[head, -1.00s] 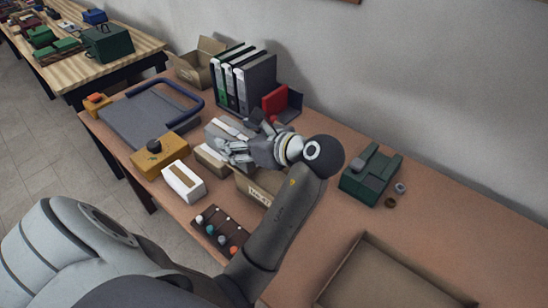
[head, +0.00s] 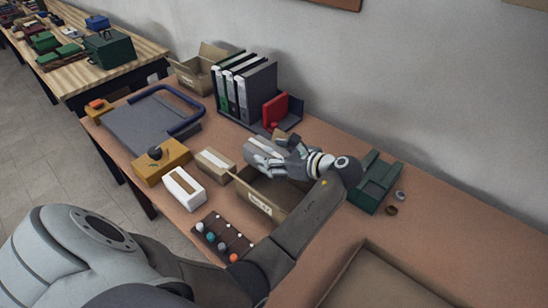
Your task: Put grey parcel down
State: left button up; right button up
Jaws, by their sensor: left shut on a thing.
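The grey parcel (head: 256,147) with a pale strip of tape shows in the middle of the desk view. My left gripper (head: 272,163) is shut on it, and the fingers hide part of its near and right side. The parcel is at the back edge of an open cardboard box (head: 255,203) with a white label. I cannot tell whether the parcel touches the box or hangs above it. My left forearm covers the right part of the box. My right gripper is not in view.
A brown parcel (head: 215,163) and a white parcel (head: 184,189) lie left of the box. Black and white binders (head: 250,90) stand behind. A dark rack of coloured balls (head: 221,238) lies in front. A green holder (head: 374,184) and a larger open box (head: 365,258) are to the right.

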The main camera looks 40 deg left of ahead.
pick_arm(q)
jog(key=shift+f, duration=0.55)
jog(key=shift+f, duration=0.1)
jog(key=shift+f, duration=0.5)
jog(key=o, duration=1.4)
jog(key=shift+o, duration=0.2)
jog(key=shift+r, duration=0.15)
